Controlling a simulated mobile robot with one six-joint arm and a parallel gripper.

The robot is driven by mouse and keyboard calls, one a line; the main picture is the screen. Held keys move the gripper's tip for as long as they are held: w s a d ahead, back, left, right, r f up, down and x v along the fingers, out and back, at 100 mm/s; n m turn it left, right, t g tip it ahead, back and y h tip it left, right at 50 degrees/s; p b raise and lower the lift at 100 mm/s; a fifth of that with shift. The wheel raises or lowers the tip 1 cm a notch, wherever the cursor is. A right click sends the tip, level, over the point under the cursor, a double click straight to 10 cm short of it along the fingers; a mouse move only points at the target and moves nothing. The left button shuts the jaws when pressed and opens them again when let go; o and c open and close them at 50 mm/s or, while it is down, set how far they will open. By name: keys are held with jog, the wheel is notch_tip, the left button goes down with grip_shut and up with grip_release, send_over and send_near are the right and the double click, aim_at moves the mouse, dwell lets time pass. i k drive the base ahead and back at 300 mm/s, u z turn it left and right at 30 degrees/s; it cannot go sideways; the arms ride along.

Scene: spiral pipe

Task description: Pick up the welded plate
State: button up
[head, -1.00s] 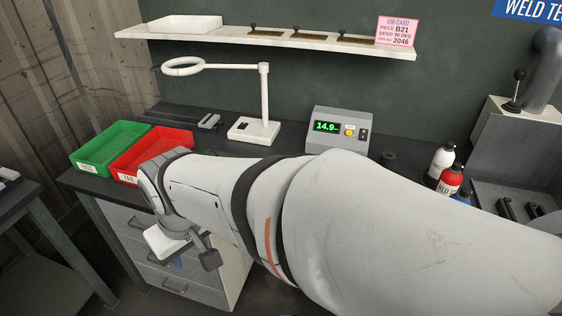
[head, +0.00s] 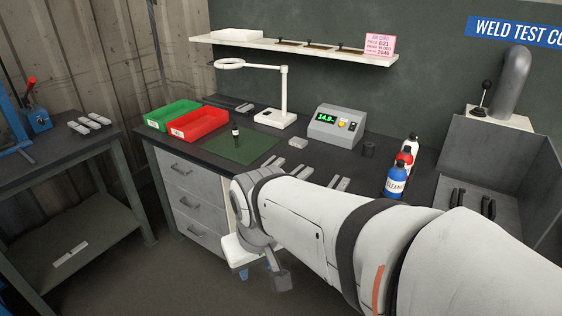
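Several small grey metal plates are in the head view, and I cannot tell which one is the welded plate. Small pieces (head: 297,142) lie on the dark bench near the meter, and others (head: 340,183) lie nearer, partly hidden behind my arm. More grey plates (head: 90,124) lie in a row on the left table. One flat light piece (head: 70,255) lies on that table's lower shelf. My gripper (head: 262,274) hangs low in front of the bench drawers, apart from all these plates.
A magnifier lamp (head: 276,116), a meter (head: 334,127) and cleaner bottles (head: 397,181) stand farther right.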

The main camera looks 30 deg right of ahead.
aim_at(340, 184)
jog(key=z, duration=0.9)
jog(key=i, duration=0.95)
jog(key=u, duration=0.05)
